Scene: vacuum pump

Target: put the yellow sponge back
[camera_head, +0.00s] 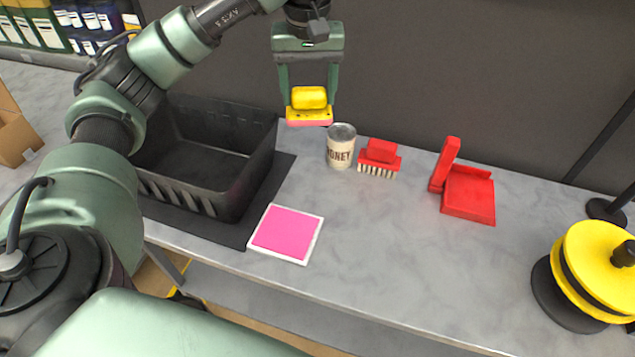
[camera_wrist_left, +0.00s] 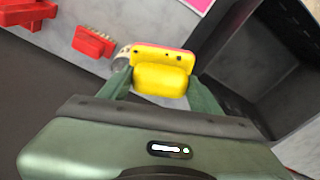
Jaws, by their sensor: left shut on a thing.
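The yellow sponge (camera_head: 309,116) has a yellow grip block on top and a pink underside. My left gripper (camera_head: 309,98) is shut on the sponge and holds it in the air, above and behind the can. The sponge (camera_wrist_left: 162,75) also shows between the fingers of my left gripper (camera_wrist_left: 160,82) in the left wrist view. A flat pink square with a white border (camera_head: 286,233) lies on the table, in front of the can and apart from the sponge. My right gripper is not in view.
A black crate (camera_head: 262,172) stands on a dark mat left of the pink square. A honey can (camera_head: 341,147), a red brush (camera_head: 379,158) and a red dustpan-like piece (camera_head: 468,194) stand along the back. A yellow and black round device (camera_head: 590,270) is at right. The front middle is clear.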

